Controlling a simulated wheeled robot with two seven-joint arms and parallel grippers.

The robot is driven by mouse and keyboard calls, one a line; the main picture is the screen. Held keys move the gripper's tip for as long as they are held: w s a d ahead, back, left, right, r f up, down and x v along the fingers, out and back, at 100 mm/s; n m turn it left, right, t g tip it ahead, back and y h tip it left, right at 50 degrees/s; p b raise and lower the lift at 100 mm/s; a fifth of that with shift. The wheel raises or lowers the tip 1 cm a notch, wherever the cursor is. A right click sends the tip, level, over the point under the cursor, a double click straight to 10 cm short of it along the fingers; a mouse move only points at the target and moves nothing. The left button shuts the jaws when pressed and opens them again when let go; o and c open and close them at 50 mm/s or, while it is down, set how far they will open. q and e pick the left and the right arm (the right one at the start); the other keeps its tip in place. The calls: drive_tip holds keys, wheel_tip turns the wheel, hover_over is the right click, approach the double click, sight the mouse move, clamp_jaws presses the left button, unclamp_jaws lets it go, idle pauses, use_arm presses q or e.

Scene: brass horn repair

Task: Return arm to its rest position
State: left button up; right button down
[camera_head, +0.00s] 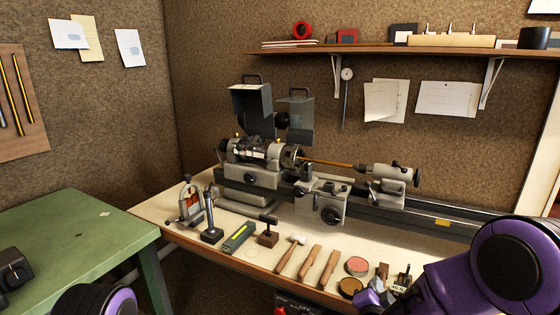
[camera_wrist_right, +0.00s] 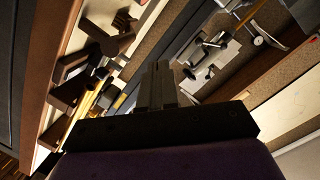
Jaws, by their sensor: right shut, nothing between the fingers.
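My right arm (camera_head: 490,270) comes in at the lower right of the head view, over the front right part of the bench. In the right wrist view my right gripper (camera_wrist_right: 160,82) is shut, its dark fingers together with nothing between them. The picture there is strongly tilted, with the lathe and bench tools beyond the fingers. A purple part of my left arm (camera_head: 95,300) shows at the bottom left edge of the head view; its gripper is out of view.
A lathe (camera_head: 330,200) with a brass rod (camera_head: 335,163) stands on the bench (camera_head: 165,215). Several hand tools, including a hammer (camera_head: 290,255), and a pink round tin (camera_head: 357,265) lie along the front edge. A green table (camera_head: 75,235) is at left, a shelf (camera_head: 400,49) above.

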drive_tip(key=s+d+f+n+g+y+b, duration=0.1)
drive_tip(key=s+f+n+g, duration=0.15)
drive_tip(key=s+f, duration=0.6)
drive_tip(key=s+d+f+n+g+y+b, duration=0.1)
drive_tip(key=s+f+n+g+y+b, duration=0.15)
drive_tip(key=s+f, duration=0.65)
drive_tip(key=s+d+f+g+b, duration=0.1)
drive_tip(key=s+d+f+g, duration=0.1)
drive_tip(key=s+f, duration=0.6)
drive_tip(key=s+d+f+n+g+b, duration=0.1)
drive_tip(key=s+f+g, duration=0.3)
drive_tip(key=s+f, duration=0.4)
drive_tip(key=s+d+b, duration=0.1)
drive_tip(key=s, duration=0.3)
drive_tip(key=shift+f+g+h, duration=0.15)
drive_tip(key=shift+g+h, duration=0.15)
drive_tip(key=shift+h, duration=0.05)
drive_tip(key=shift+d, duration=0.1)
